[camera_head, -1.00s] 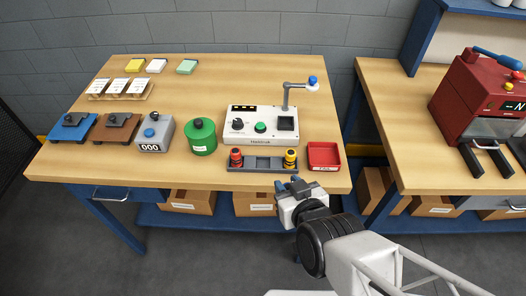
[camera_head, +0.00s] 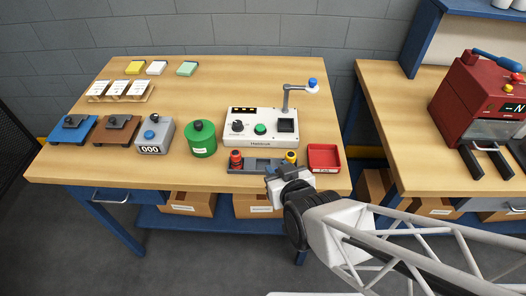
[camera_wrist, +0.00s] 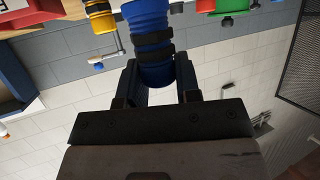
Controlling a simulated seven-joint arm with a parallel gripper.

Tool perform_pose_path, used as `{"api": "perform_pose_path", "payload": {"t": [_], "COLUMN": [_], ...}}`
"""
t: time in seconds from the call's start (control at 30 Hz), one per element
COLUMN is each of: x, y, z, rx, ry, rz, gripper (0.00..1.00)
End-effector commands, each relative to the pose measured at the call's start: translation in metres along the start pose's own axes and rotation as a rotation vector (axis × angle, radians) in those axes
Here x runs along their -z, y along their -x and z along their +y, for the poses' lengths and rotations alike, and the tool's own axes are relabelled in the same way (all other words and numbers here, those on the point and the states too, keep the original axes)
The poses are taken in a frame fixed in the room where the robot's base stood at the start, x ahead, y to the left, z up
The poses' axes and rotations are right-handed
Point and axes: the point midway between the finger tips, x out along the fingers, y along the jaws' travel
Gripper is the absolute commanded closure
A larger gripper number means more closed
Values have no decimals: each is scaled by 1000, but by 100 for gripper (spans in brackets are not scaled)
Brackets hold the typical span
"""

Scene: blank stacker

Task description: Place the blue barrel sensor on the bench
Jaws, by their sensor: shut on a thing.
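The blue barrel sensor (camera_wrist: 152,40) is between the two fingers of my gripper (camera_wrist: 160,85) in the wrist view, a blue cylinder with dark bands. My gripper is shut on it. In the head view my gripper (camera_head: 280,180) is at the front edge of the bench (camera_head: 120,172), just in front of the dark sensor rack (camera_head: 262,166). The sensor is not clearly visible there. The rack carries a red sensor (camera_head: 236,159) at its left end and a yellow sensor (camera_head: 291,157) at its right end, partly covered by my gripper.
A white tester box (camera_head: 262,141) with a lamp arm stands behind the rack. A red tray (camera_head: 324,157) is to the right, a green canister (camera_head: 202,139) to the left. A grey counter (camera_head: 154,136) stands further left. The bench middle behind the canister is clear.

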Motion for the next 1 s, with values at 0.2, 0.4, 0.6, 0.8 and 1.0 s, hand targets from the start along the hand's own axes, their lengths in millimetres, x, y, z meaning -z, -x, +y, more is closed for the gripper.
{"api": "perform_pose_path", "payload": {"t": [0.2,0.4,0.6,0.8,1.0], "x": [9,17,22,25,25], "y": [-29,-55,-74,-79,-79], "z": [0,0,-1,-1,-1], "rx": [-1,-1,-1,-1,0], "ry": [0,0,0,0,0], "rz": [-1,0,-1,1,1], "gripper": [94,94,94,94,94]}}
